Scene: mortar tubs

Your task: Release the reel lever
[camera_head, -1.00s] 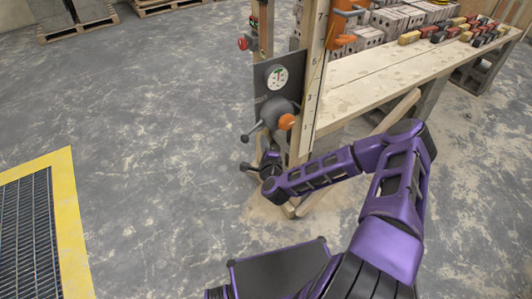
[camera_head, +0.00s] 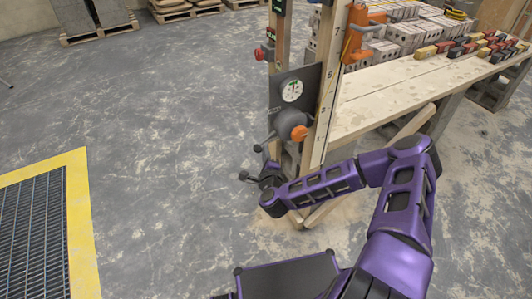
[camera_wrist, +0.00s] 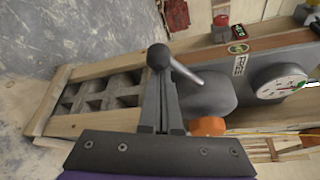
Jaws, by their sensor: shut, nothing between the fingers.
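The reel is a grey hub (camera_head: 290,121) on a dark plate of the wooden stand, with an orange knob (camera_head: 299,133) beside it. Its lever (camera_head: 266,141) slants down-left and ends in a dark ball. In the wrist view the silver lever (camera_wrist: 187,74) runs from its ball (camera_wrist: 158,56) to the grey hub (camera_wrist: 205,97). My gripper (camera_wrist: 162,80) is shut and empty there, its fingertips close to the ball and lever; I cannot tell whether they touch. In the head view my gripper is small and dark below the hub, its fingers hard to make out.
A dial (camera_head: 291,90) sits on the plate above the hub. A red button (camera_head: 260,54) is on the stand's left post. A wooden bench (camera_head: 390,90) with blocks stands to the right. A yellow-edged floor grate (camera_head: 35,230) lies at left; the floor between is clear.

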